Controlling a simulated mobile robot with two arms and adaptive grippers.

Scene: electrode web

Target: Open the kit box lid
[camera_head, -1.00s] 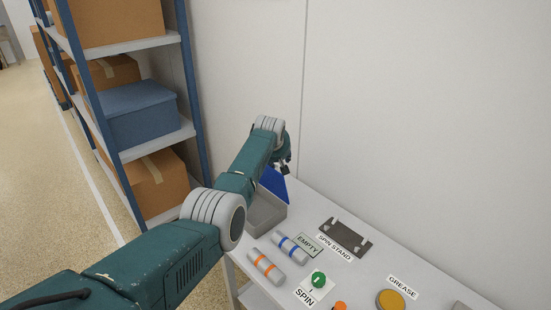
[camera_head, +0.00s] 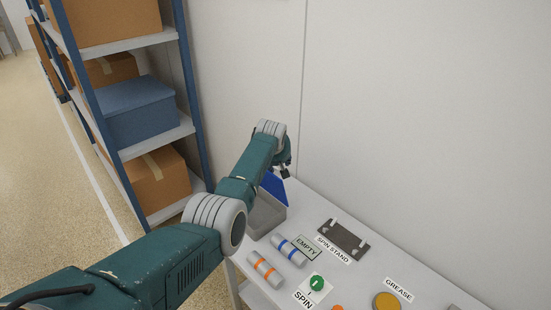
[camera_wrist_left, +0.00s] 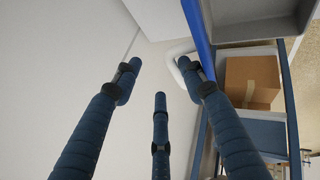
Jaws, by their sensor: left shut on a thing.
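The kit box (camera_head: 265,216) is a grey open-topped box at the far left end of the white table in the head view. Its blue lid (camera_head: 273,187) stands raised at the box's back side, partly hidden by my left arm. My left gripper (camera_head: 286,172) is at the lid's upper edge. In the left wrist view, the blue lid (camera_wrist_left: 199,35) shows edge-on beside the grey box (camera_wrist_left: 260,28). A pale loop handle (camera_wrist_left: 178,54) sticks out from the lid. My left gripper (camera_wrist_left: 158,70) is shut on this handle, with one finger over it. My right gripper is not in view.
On the table are two banded cylinders (camera_head: 290,250), an EMPTY label (camera_head: 306,247), a dark spin stand (camera_head: 343,240), a green SPIN button (camera_head: 317,283) and a yellow grease pad (camera_head: 386,301). A wall (camera_head: 420,130) stands close behind. A shelf rack (camera_head: 150,135) with boxes is at left.

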